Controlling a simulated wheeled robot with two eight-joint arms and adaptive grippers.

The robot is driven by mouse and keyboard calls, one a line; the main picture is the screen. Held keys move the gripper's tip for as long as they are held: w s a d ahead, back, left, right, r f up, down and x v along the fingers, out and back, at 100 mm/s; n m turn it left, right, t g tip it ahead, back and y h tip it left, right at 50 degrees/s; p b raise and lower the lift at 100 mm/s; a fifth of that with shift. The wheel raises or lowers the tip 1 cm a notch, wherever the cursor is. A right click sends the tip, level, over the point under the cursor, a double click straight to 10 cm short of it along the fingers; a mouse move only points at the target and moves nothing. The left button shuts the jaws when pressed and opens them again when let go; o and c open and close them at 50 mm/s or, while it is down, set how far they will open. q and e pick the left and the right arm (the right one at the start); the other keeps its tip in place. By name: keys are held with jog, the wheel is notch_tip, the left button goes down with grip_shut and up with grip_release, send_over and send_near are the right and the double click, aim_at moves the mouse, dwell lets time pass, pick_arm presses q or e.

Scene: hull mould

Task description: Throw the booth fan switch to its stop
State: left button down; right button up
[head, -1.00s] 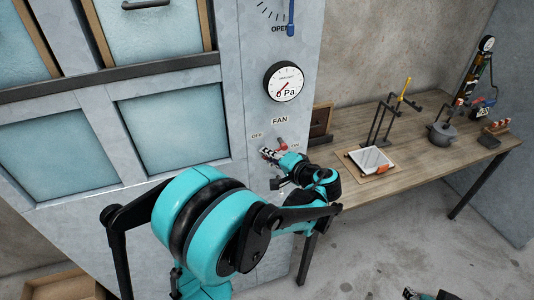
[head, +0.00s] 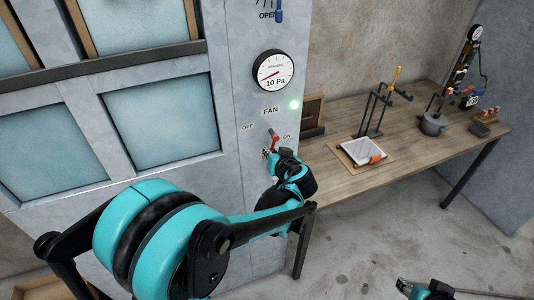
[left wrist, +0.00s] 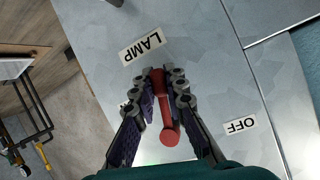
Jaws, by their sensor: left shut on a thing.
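My left gripper (head: 269,153) is at the lever. In the left wrist view the red lever (left wrist: 168,118) lies between the fingers of my left gripper (left wrist: 166,88), which is shut on it.
The round gauge (head: 273,70) above the switch reads 10 Pa. The floor in front is mostly clear.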

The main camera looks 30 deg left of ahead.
pick_arm(q)
jog(key=shift+w+d+f+n+t+h+b, duration=0.15)
jog(key=shift+w+d+n+t+h+b, duration=0.3)
jog(key=shift+n+t, duration=0.35)
jog(key=shift+w, duration=0.1)
jog(key=c, duration=1.5)
grip_release()
jog(key=shift+c, duration=0.2)
jog(key=v, duration=1.2)
